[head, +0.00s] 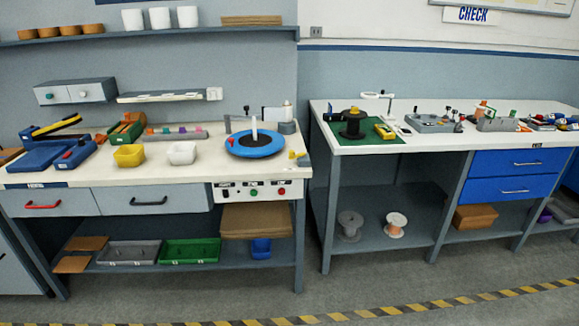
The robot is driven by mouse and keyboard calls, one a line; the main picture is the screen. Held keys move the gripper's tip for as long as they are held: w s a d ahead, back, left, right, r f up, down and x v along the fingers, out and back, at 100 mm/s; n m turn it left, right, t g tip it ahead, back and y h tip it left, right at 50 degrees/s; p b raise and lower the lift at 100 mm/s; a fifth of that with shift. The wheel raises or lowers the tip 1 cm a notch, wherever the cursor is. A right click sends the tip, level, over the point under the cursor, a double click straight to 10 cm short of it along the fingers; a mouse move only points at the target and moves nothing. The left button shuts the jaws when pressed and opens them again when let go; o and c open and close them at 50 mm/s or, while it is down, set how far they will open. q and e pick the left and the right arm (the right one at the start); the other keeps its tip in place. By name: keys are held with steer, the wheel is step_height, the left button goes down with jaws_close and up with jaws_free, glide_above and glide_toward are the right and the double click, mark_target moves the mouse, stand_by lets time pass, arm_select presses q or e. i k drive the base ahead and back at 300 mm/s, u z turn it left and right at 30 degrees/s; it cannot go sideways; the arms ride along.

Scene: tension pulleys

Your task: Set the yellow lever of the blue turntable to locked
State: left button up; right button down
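The blue turntable (272,150) lies flat at the right end of the left workbench, with a white upright post (254,128) at its centre. A small yellow part (300,158) sits just right of the turntable at the bench corner. It looks like the yellow lever, but it is too small to tell which position it is set to. Neither of my grippers shows in the head view.
Left workbench (200,186) holds a yellow bin (130,155) and white bin (182,153) left of the turntable. A grey fixture (286,127) stands behind it. A gap separates it from the right workbench (420,142). The floor in front (350,288) is clear.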

mark_target(292, 154)
steer(key=z, duration=0.6)
steer(key=i, duration=0.45)
steer(key=z, duration=0.7)
steer(key=i, duration=0.75)
